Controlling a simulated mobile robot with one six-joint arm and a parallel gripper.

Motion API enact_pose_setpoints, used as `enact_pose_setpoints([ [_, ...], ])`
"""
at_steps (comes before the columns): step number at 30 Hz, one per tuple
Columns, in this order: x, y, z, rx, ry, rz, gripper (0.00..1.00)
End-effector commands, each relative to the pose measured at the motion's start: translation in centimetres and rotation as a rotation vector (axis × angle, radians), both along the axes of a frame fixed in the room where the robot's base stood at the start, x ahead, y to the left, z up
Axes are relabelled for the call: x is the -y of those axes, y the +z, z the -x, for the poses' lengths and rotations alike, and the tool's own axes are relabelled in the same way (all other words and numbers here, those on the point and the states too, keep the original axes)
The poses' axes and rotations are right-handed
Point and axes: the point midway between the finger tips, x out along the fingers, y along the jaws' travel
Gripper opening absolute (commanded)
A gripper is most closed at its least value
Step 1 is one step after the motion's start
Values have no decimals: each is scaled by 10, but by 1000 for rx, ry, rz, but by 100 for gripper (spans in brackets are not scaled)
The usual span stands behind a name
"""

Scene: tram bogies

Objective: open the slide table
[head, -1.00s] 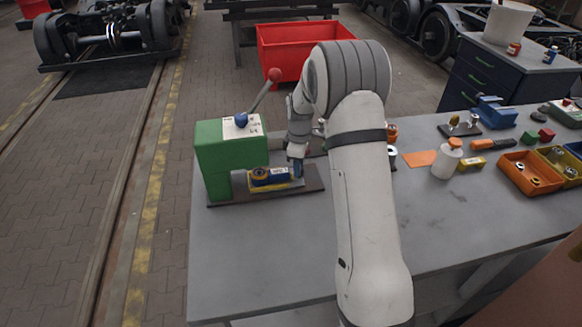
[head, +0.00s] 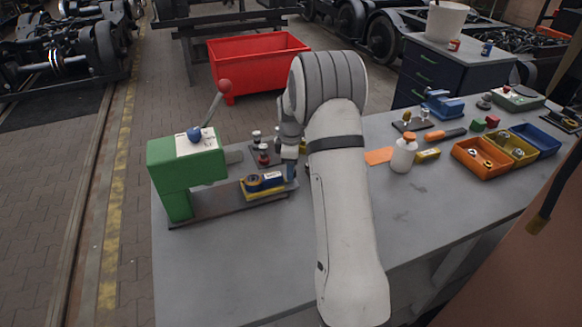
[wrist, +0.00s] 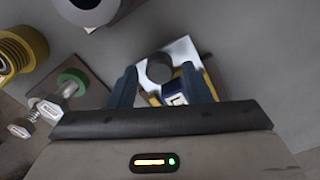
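The slide table (head: 226,200) runs out to the right from a green press (head: 187,178) on the grey bench. It carries a yellow and blue fixture (head: 262,183) with a dark ring, standing clear to the right of the press head. My gripper (head: 288,168) is at the right end of the slide table, beside the blue part. In the wrist view my gripper (wrist: 160,88) has its two blue fingers apart, with the bright plate and labelled block (wrist: 176,97) showing between and beyond them. No handle shows clearly between the fingertips; my wrist hides the near part.
Small dark fittings (head: 263,158) stand behind the slide table, close to my gripper. A white bottle (head: 403,154), orange bin (head: 478,160) and yellow bin (head: 511,151) are to the right. The front left of the bench (head: 225,265) is clear. A red crate (head: 257,65) stands behind.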

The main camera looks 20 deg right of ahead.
Motion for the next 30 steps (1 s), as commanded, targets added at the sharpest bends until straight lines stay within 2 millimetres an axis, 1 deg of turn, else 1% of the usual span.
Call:
enact_pose_setpoints([
  [7, 0, 0, 0, -1, 0, 0, 48],
  [10, 0, 4, 0, 0, 0, 0, 48],
  [14, 0, 20, 0, 2, 0, 1, 48],
  [18, 0, 45, -1, 3, 0, 1, 48],
  [21, 0, 60, -1, 3, 0, 1, 48],
  [25, 0, 73, 0, 1, 0, 0, 48],
  [30, 0, 78, 0, -1, 0, 0, 48],
])
